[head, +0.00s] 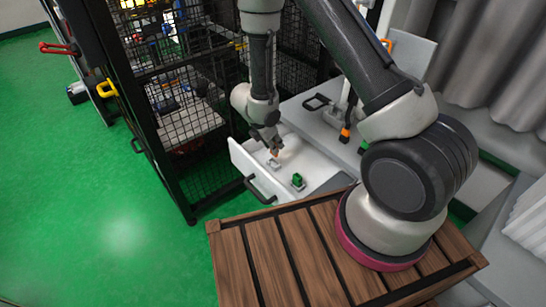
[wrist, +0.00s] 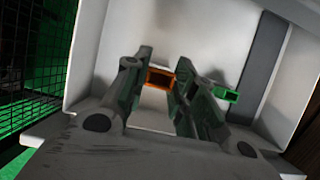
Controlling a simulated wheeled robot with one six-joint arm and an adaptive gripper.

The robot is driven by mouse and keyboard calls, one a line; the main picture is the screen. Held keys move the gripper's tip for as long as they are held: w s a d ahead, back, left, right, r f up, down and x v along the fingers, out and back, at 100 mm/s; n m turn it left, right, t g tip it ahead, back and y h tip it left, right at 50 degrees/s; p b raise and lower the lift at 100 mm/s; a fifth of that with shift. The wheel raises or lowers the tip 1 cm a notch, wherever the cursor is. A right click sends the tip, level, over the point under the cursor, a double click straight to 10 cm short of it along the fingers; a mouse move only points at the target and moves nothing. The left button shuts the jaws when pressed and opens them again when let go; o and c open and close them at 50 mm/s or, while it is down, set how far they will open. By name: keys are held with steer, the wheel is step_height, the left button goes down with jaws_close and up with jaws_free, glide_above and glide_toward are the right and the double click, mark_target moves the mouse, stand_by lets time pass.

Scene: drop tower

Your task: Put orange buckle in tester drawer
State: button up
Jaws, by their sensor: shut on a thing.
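The orange buckle (wrist: 158,77) is a small rectangular frame held between the two fingers of my gripper (wrist: 160,88) in the wrist view. In the head view, my gripper (head: 272,150) points down over the open white tester drawer (head: 242,158), and its fingers hide most of the buckle. My gripper is shut on the buckle, inside the drawer's outline. I cannot tell whether the buckle touches the drawer floor. A green buckle (head: 298,181) sits in the drawer to the right of my gripper, and it also shows in the wrist view (wrist: 226,93).
A black handle (head: 260,190) is on the drawer front. A black mesh cage (head: 205,170) stands close on the left. A wooden crate top (head: 290,255) is in front.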

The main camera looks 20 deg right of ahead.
mark_target(273, 155)
steer(key=shift+f, duration=2.65)
steer(key=shift+f, duration=0.1)
steer(key=o, duration=0.9)
